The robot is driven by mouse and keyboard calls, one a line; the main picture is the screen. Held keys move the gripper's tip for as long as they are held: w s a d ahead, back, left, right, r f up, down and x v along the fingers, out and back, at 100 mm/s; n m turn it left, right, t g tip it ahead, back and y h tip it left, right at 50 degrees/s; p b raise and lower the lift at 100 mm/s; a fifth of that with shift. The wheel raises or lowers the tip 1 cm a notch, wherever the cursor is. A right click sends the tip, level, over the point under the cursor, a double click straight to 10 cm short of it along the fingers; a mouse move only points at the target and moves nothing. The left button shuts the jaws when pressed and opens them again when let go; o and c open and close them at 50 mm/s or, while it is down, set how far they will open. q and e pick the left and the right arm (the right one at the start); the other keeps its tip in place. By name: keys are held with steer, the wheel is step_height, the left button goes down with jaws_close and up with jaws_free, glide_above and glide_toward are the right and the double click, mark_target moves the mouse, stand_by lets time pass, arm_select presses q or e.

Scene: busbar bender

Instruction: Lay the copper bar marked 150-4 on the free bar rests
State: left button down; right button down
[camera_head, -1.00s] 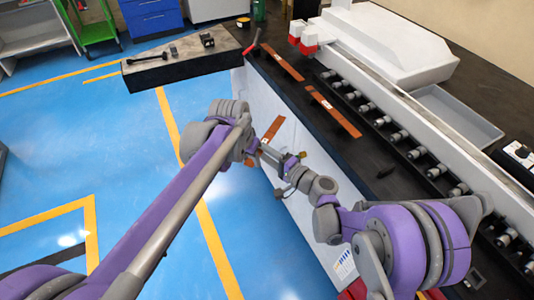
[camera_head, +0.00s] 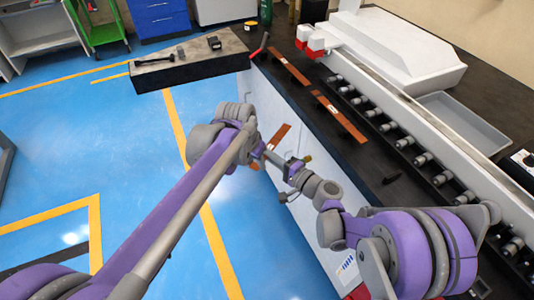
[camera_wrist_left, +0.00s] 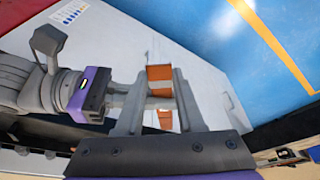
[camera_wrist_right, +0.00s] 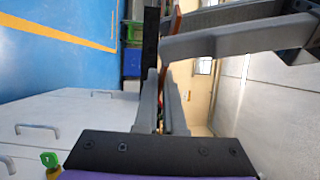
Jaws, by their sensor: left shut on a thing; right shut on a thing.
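A copper bar (camera_head: 279,135) is held in the air beside the front of the bench, with a pale label near its middle. My left gripper (camera_head: 261,153) is shut on it; in the left wrist view the bar (camera_wrist_left: 159,73) passes between the fingers. My right gripper (camera_head: 287,166) is shut on the same bar close by; in the right wrist view the bar (camera_wrist_right: 168,78) shows only as a thin edge. Two more labelled copper bars, a far one (camera_head: 289,67) and a nearer one (camera_head: 338,115), lie on the bench. No marking is readable, and I cannot tell which supports are free rests.
The dark bench (camera_head: 405,195) carries a row of grey rollers (camera_head: 404,141), a white machine (camera_head: 395,55) and a grey tray (camera_head: 462,120). A small dark object (camera_head: 391,179) lies near the bench edge. A dark slab (camera_head: 190,62) stands at the far left. Blue floor is open left.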

arm_select(q)
steer(key=shift+r, duration=0.1)
stand_by(0.7)
steer(key=shift+c, duration=2.2)
jaws_free()
steer(key=v, duration=1.1)
steer(key=s+a+f+n+t, duration=0.1)
steer(key=s+a+f, duration=0.3)
steer(key=s+f, duration=0.4)
steer(key=s+a+f+n+t+y, duration=0.1)
steer(key=s+a+f+n, duration=0.2)
steer(key=s+f, duration=0.5)
steer(key=s+a, duration=0.1)
steer(key=s, duration=0.3)
steer(key=shift+s+a+f+n, duration=0.25)
steer(key=shift+s+f+n, duration=0.05)
steer(key=shift+s+f, duration=0.1)
